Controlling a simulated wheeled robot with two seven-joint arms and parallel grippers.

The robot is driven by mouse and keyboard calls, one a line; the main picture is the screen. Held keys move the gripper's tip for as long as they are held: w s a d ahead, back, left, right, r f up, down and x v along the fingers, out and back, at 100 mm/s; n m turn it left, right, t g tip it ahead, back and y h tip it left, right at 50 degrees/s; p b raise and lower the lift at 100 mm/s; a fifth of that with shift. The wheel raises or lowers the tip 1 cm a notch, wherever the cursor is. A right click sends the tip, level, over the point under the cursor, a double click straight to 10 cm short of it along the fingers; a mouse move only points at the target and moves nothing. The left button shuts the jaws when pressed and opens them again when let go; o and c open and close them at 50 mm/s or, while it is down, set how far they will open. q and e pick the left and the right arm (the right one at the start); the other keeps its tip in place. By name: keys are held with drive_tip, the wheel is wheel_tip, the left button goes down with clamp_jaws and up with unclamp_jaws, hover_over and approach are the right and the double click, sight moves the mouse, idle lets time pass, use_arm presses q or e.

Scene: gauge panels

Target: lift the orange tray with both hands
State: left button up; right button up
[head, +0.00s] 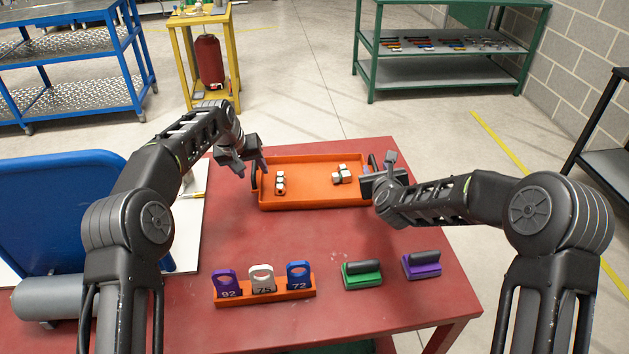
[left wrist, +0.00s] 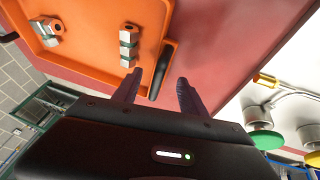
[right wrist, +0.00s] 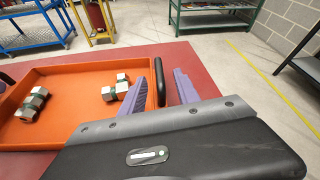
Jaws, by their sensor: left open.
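The orange tray (head: 310,203) lies on the red table with small metal blocks in it and a dark handle at each short end. My left gripper (head: 254,164) is open at the tray's left end. In the left wrist view its fingers (left wrist: 160,82) stand apart with the left handle (left wrist: 163,70) between them in the picture. My right gripper (head: 380,162) is at the right end. In the right wrist view its purple fingers (right wrist: 170,80) are apart, with the right handle (right wrist: 160,82) between them. Contact with either handle cannot be told.
On the red table (head: 340,240) stand an orange rack (head: 265,291) of numbered tags, a green block (head: 362,275) and a purple block (head: 421,265). A blue panel (head: 50,215) stands at the left. The table between tray and rack is clear.

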sight(375, 167)
use_arm(q)
drive_tip(key=shift+x, duration=2)
use_arm(e)
drive_tip(key=shift+x, duration=1.95)
use_arm(q)
drive_tip(key=shift+c, duration=0.3)
use_arm(e)
drive_tip(key=shift+c, duration=0.4)
use_arm(q)
drive_tip(key=c, duration=0.8)
use_arm(e)
drive_tip(key=c, duration=0.7)
use_arm(q)
clamp_jaws()
use_arm(e)
clamp_jaws()
use_arm(q)
drive_tip(key=shift+r, duration=0.1)
use_arm(e)
drive_tip(key=shift+r, duration=0.1)
